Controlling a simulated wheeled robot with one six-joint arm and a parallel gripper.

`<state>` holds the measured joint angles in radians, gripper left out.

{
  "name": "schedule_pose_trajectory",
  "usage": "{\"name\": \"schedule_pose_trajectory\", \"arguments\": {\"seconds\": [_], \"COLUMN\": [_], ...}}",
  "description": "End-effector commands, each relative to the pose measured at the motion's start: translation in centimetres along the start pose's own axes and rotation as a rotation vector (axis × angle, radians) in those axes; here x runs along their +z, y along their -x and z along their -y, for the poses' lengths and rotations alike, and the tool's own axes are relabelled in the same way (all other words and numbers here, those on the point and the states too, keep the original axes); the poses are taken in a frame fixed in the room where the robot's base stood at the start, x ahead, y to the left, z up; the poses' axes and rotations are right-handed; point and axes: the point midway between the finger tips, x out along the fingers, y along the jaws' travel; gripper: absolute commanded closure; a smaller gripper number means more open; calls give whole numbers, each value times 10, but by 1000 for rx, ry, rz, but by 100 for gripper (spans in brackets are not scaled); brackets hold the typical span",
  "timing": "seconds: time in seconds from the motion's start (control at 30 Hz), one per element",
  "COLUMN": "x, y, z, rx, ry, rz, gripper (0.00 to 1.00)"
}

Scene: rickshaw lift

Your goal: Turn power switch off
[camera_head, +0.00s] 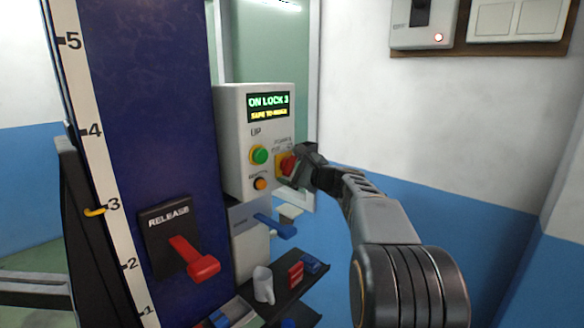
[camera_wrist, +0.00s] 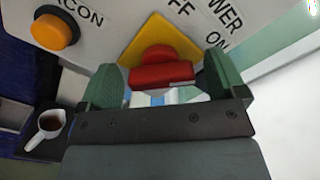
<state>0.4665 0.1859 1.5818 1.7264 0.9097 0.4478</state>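The power switch is a red rotary knob (camera_wrist: 162,72) with a bar handle on a yellow plate (camera_head: 280,164), low on the right of the white control box (camera_head: 231,125). In the wrist view, POWER, OFF and ON labels sit beside it. The red bar lies nearly level in that view; I cannot tell which label it points to. My gripper (camera_head: 300,163) is at the knob and partly hides it in the head view. In the wrist view my gripper (camera_wrist: 164,84) is open, its green fingers on either side of the bar, with a visible gap at the right finger.
The box has a lit display (camera_head: 268,107) reading ON LOCK 3, a green UP button (camera_head: 259,154) and an orange button (camera_head: 260,183). A red RELEASE lever (camera_head: 196,260) is on the blue column. A blue lever (camera_head: 275,227) and a shelf with a mug (camera_head: 263,284) lie below.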

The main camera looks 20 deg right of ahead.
Motion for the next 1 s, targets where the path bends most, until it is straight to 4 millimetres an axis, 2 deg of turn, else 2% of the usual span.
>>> {"name": "schedule_pose_trajectory", "arguments": {"seconds": [0.07,0.47,0.77,1.0], "x": [0,0,-2,-5], "y": [0,0,0,0], "z": [0,0,-3,-6], "rx": [0,0,-1,-2], "ry": [0,0,44,204], "rz": [0,0,1,2], "gripper": [18,56,58,58]}}
